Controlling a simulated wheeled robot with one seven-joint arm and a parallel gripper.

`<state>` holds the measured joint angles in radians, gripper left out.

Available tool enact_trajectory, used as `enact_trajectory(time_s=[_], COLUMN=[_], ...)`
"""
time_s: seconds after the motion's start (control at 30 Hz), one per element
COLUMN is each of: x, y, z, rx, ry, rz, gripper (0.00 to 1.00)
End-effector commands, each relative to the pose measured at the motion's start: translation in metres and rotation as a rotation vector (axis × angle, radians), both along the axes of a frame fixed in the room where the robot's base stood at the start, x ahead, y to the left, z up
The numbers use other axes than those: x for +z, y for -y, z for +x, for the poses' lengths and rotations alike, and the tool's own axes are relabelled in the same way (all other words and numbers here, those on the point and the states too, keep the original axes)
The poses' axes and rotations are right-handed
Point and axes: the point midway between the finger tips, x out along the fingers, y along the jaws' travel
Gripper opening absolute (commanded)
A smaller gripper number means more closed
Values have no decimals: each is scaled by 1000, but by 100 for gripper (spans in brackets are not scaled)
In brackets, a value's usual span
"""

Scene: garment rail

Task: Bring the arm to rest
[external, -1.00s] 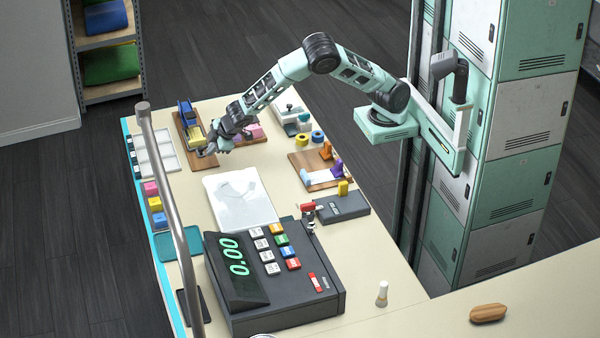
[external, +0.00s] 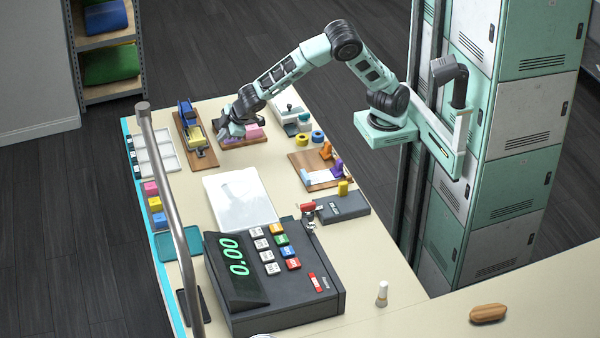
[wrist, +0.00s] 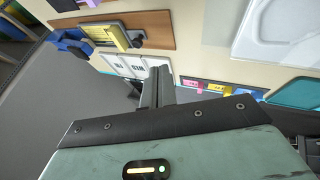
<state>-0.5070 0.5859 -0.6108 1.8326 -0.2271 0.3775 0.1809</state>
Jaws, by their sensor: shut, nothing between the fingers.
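My gripper (external: 228,134) is shut and empty. In the external view it hangs above the far part of the counter (external: 275,186), just right of a wooden board (external: 207,157) that carries a blue and yellow device (external: 195,131). It partly hides a second board with a pink block (external: 255,132). In the wrist view the shut gripper (wrist: 158,85) points toward the white tray (wrist: 130,62), and the blue and yellow device (wrist: 118,34) lies at upper left. My arm reaches over from the right, bent upward at its elbow.
A cash register (external: 275,275) and a grey rail (external: 165,190) stand at the front. Green lockers (external: 515,150) stand behind my arm.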

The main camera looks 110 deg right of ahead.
Motion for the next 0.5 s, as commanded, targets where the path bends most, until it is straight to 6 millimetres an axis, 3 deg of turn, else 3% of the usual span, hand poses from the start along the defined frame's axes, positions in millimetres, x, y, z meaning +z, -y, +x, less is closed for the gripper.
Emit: enact_trajectory(time_s=[0.13, 0.27, 0.37, 0.5], x=[0, -7, -12, -9], y=[-2, -32, -79, -150], z=[-1, -24, -62, -136], rx=[2, 26, 76, 187], ry=[-3, -45, -111, -224], rz=[6, 79, 174, 293], gripper=[0, 0, 0, 0])
